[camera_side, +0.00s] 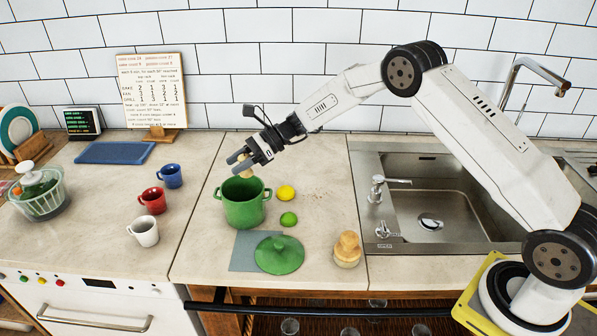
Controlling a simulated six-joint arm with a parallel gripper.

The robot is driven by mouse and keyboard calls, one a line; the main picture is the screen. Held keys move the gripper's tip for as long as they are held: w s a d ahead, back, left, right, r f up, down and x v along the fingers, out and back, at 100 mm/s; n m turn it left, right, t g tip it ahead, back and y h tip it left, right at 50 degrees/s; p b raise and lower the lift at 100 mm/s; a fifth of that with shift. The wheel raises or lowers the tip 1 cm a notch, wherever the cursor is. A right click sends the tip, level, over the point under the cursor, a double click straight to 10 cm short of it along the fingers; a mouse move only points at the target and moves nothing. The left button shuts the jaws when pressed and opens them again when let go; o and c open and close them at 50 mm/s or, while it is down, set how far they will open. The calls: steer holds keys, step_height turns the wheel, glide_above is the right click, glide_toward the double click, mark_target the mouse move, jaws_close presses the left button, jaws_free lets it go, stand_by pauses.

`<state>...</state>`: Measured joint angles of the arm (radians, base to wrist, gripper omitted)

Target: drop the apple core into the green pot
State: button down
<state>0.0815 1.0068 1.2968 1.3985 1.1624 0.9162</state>
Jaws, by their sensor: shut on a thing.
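The green pot (245,208) stands without its lid on the counter, left of the sink. My gripper (238,168) is above the pot, a little over its rim. It is shut on a small tan thing, which I take for the apple core (246,174); the fingers hide part of it. The green lid (279,255) lies on a grey-blue cloth (243,252) in front of the pot.
A lemon (285,193) and a lime (288,219) lie right of the pot. A wooden-topped jar (347,250) stands near the front edge. Red, blue and white mugs (153,200) are to the left. The sink (435,210) is to the right.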

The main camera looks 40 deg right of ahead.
mark_target(241, 179)
steer(key=shift+f, duration=2.5)
steer(key=shift+c, duration=0.7)
jaws_free()
steer(key=v, duration=0.7)
steer(key=shift+s+d, duration=0.2)
steer(key=shift+d, duration=0.15)
steer(key=shift+r, duration=0.1)
